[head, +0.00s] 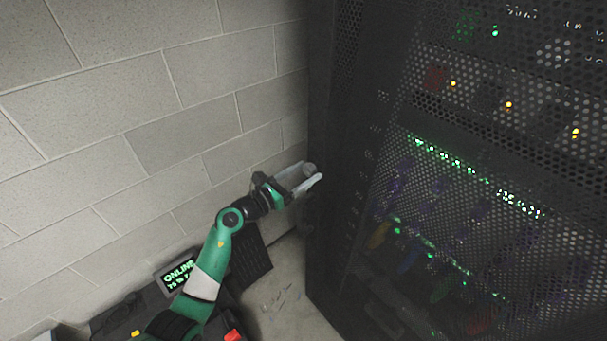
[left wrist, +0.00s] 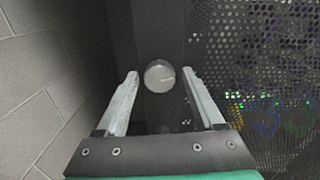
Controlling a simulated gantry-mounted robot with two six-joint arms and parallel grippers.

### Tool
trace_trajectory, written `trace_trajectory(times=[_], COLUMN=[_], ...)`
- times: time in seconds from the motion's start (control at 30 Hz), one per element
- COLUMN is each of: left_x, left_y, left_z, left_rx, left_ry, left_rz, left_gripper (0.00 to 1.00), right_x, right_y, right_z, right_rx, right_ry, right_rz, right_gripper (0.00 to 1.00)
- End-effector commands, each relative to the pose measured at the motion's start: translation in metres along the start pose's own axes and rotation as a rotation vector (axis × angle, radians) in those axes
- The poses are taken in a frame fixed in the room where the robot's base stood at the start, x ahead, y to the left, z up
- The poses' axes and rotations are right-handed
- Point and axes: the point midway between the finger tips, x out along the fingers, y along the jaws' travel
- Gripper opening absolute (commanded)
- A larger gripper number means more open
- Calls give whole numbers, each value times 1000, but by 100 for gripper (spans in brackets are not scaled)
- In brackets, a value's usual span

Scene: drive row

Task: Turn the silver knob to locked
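The silver knob (left wrist: 159,76) is a round disc on the dark front edge of the rack, with a small light mark on its face. In the left wrist view it sits between and a little beyond the tips of my left gripper (left wrist: 160,78). The fingers are spread, with a gap on each side of the knob. In the head view the knob (head: 309,168) shows small beside the fingertips of my left gripper (head: 313,172). I cannot tell the knob's lock position. My right gripper is in neither view.
The tall black rack (head: 345,200) with a perforated mesh door (head: 470,215) fills the right side. Lights and coloured cables show behind the mesh. A grey block wall (head: 130,110) stands at the left. Bare floor (head: 290,310) shows at the rack's foot.

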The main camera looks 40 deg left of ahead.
Motion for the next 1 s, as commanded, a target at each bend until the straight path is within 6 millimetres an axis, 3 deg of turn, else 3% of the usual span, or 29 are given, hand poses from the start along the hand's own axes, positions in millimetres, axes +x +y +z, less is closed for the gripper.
trace_trajectory(times=[0.03, 0.37, 0.7, 1.0], left_x=[0, 0, 0, -1], left_y=[0, 0, 0, 0], left_z=[0, 0, 1, 4], left_rx=[0, 0, -30, -190], left_ry=[0, 0, 2, 8], left_rz=[0, 0, 0, 1], left_gripper=[59, 0, 0, 0], right_x=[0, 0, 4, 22], right_y=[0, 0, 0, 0], right_z=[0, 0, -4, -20], right_rx=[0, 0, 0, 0], right_ry=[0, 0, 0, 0], right_rz=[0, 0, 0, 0], right_gripper=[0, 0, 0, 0])
